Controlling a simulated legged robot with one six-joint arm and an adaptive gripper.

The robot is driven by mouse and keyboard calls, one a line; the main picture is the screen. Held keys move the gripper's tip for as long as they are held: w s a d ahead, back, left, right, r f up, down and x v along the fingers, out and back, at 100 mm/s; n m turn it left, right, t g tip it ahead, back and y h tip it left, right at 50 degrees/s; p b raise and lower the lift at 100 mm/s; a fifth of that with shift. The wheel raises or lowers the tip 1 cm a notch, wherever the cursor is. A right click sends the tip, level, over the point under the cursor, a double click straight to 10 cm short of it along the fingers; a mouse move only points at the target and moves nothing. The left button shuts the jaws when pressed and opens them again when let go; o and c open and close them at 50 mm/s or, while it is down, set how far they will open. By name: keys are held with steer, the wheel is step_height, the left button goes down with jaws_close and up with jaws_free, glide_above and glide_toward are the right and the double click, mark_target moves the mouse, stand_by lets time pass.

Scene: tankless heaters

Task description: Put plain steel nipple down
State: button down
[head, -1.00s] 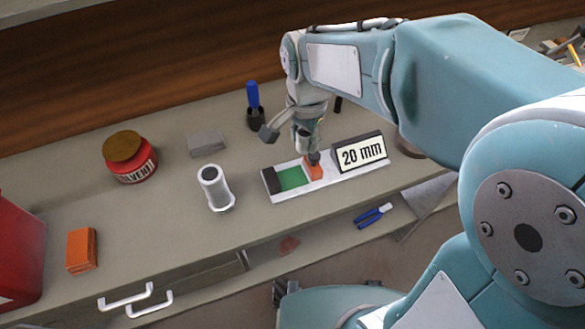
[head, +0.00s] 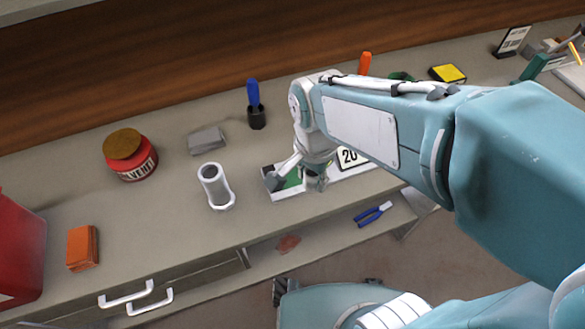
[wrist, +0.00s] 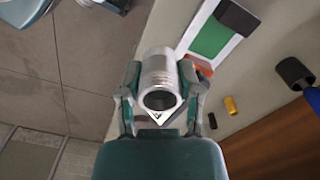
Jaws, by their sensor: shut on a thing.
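My gripper (wrist: 160,100) is shut on a silver, threaded steel nipple (wrist: 158,68), with one finger on each side of it and its open end facing the wrist camera. In the head view my gripper (head: 314,182) is at the front side of the white tray (head: 352,183), and the nipple is mostly hidden there. I cannot tell whether the nipple touches anything below.
Blue pliers (head: 373,214) lie on the lower shelf.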

steer(key=w+a+f, duration=0.2)
steer(key=w, duration=0.2)
glide_above(293, 175)
steer(key=f, duration=0.5)
steer(key=shift+s+f, duration=0.15)
steer(key=shift+s, duration=0.25)
steer(key=shift+w+f, duration=0.3)
steer(key=shift+f, duration=0.15)
steer(key=shift+a+f, duration=0.1)
steer(key=shift+f, duration=1.4)
steer(key=shift+c, duration=1.3)
jaws_free()
steer(key=shift+f, duration=0.15)
